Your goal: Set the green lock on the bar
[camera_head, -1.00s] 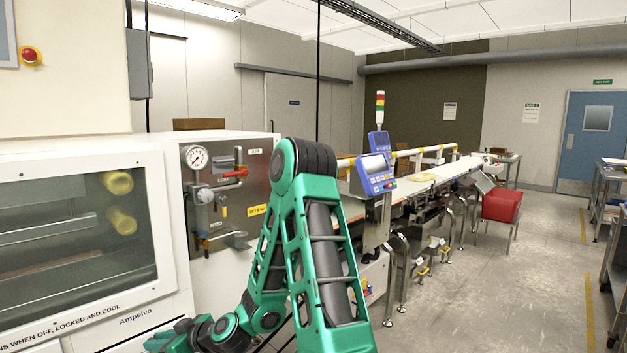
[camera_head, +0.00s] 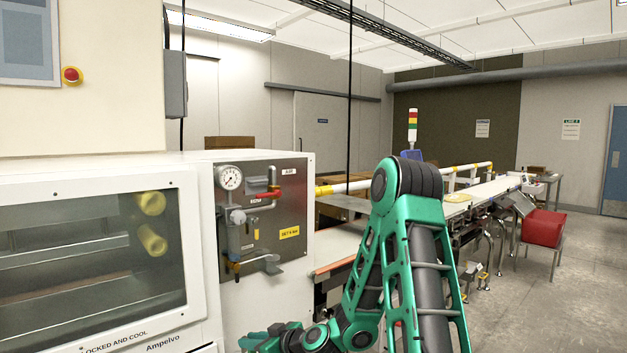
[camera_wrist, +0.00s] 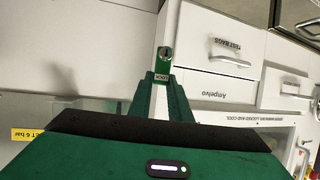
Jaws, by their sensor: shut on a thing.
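The green lock (camera_wrist: 165,62) is between the fingertips of my gripper (camera_wrist: 163,78) in the wrist view. It has a pale label reading LOCK and a metallic round part at its tip. My gripper is shut on it, and the fingers hide part of it. In the head view my gripper (camera_head: 258,339) is low, in front of the white machine, and the lock cannot be made out there. I cannot tell for certain which part is the bar. A grey metal piece (camera_head: 262,264) sticks out low on the steel valve panel (camera_head: 290,205).
The panel carries a gauge (camera_head: 229,177), a red-handled valve (camera_head: 266,193) and a yellow label (camera_head: 289,233). The white machine (camera_head: 100,260) with its window stands at left. The conveyor (camera_head: 480,192) and a red bin (camera_head: 543,229) are at right. Drawers (camera_wrist: 215,40) show in the wrist view.

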